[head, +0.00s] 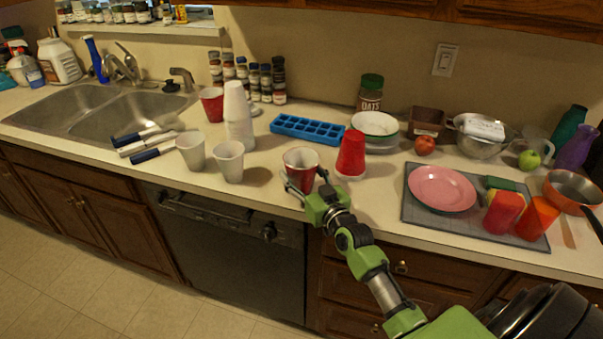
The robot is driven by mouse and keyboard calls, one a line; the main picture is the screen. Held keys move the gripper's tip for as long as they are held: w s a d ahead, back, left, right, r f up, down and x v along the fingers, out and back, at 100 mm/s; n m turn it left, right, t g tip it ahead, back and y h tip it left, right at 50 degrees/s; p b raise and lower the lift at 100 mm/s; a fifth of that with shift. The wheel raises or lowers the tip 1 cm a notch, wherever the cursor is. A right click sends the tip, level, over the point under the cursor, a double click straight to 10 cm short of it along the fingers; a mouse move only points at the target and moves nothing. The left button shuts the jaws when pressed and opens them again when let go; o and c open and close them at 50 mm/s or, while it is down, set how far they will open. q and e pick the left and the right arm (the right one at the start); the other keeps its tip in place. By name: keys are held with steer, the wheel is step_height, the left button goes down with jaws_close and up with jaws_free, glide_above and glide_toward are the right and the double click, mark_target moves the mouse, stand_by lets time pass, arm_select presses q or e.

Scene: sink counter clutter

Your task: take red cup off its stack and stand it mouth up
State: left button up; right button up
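A red cup (299,180) with a pale inside is mouth up near the counter's front edge. My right gripper (305,184) is at this cup, one finger at its left side and one at its right. I cannot tell whether the fingers press on it or whether its base touches the counter. Another red cup (351,152) is mouth down just to the right, with a white rim at its bottom; I cannot tell whether it covers another cup. A third red cup (211,107) is mouth up behind the white cup stack (237,105). My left gripper is not in view.
Two white cups (191,152) (229,163) stand mouth up to the left. A blue ice tray (308,130) and stacked bowls (375,124) lie behind. A grey mat (420,210) with a pink plate (441,188) is at right. The sink (110,108) is far left.

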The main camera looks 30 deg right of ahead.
steer(key=shift+o, duration=1)
steer(key=shift+s, duration=0.1)
steer(key=s+a, duration=0.1)
steer(key=s, duration=1)
steer(key=shift+s, duration=0.4)
